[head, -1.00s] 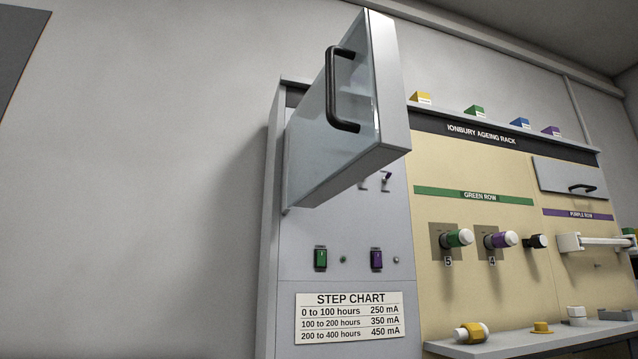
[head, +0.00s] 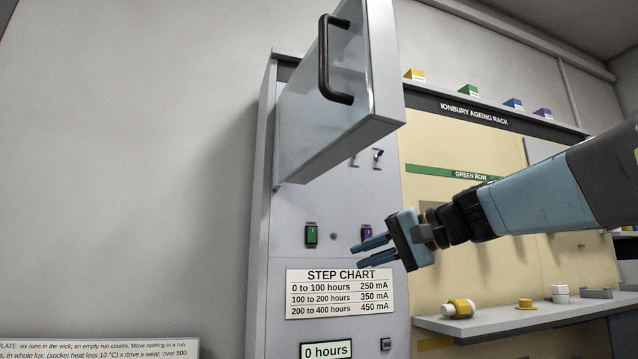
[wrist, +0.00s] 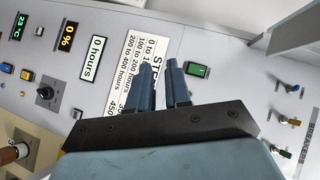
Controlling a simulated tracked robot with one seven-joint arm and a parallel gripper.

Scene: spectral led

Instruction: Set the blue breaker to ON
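A row of small toggle breakers sits on the panel at the right of the wrist view, by the BREAKERS label. The one that looks bluish, likely the blue breaker (wrist: 281,88), is topmost there, beside a yellow one (wrist: 286,125) and a green one (wrist: 287,154). Its lever position is too small to tell. In the head view the raised glazed cover (head: 345,105) hides it; only two levers (head: 378,156) show under the cover's edge. My gripper (head: 362,254) is open and empty in front of the step chart, below the breakers. Its fingers (wrist: 158,65) stand apart in the wrist view.
A green rocker (head: 311,235) and a purple rocker (head: 366,233) sit above the step chart (head: 339,292). The cover juts out over the breakers, with a black handle (head: 335,60). A shelf (head: 480,327) with small parts is at the right.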

